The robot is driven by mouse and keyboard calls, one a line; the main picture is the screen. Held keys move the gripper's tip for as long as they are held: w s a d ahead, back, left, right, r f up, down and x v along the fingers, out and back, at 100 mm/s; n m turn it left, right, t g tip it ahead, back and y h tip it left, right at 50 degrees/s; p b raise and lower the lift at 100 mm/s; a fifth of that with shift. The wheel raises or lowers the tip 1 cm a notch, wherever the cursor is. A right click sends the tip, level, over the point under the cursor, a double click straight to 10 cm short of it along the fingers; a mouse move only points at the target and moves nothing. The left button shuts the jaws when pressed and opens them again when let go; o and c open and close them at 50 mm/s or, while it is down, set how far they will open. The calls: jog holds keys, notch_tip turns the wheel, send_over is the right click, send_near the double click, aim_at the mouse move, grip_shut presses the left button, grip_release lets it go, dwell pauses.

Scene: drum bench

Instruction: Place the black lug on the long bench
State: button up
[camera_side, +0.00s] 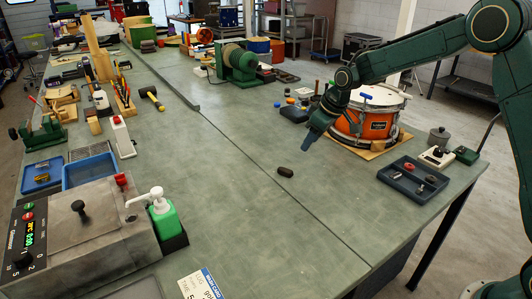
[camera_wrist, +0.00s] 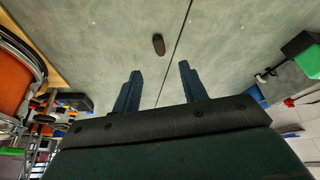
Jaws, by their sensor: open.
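The black lug (camera_side: 286,172) lies by itself on the green-grey top of the long bench (camera_side: 250,220), beside the long seam in the bench top. In the wrist view the lug (camera_wrist: 158,44) is beyond my fingertips, just left of the seam. My gripper (camera_side: 309,138) is above the bench, up and to the right of the lug, in front of the drum. In the wrist view my gripper (camera_wrist: 160,70) has its two blue fingers well apart, with nothing between them. The lug is apart from both fingers.
An orange snare drum (camera_side: 372,125) stands on a wooden board close to my gripper. A dark tray (camera_side: 413,180) with small parts is at the right edge. A green-and-white pump bottle (camera_side: 165,215) and a grey machine (camera_side: 80,235) stand at the left. The bench around the lug is clear.

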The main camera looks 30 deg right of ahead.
jog(key=s+a+r+m+h, duration=0.1)
jog(key=s+a+r+m, duration=0.1)
jog(key=s+r, duration=1.35)
jog(key=s+f+m+t, duration=0.1)
jog(key=s+f+m, duration=0.1)
jog(key=s, duration=2)
jog(key=shift+s+h, duration=0.3)
jog(key=shift+s, duration=0.05)
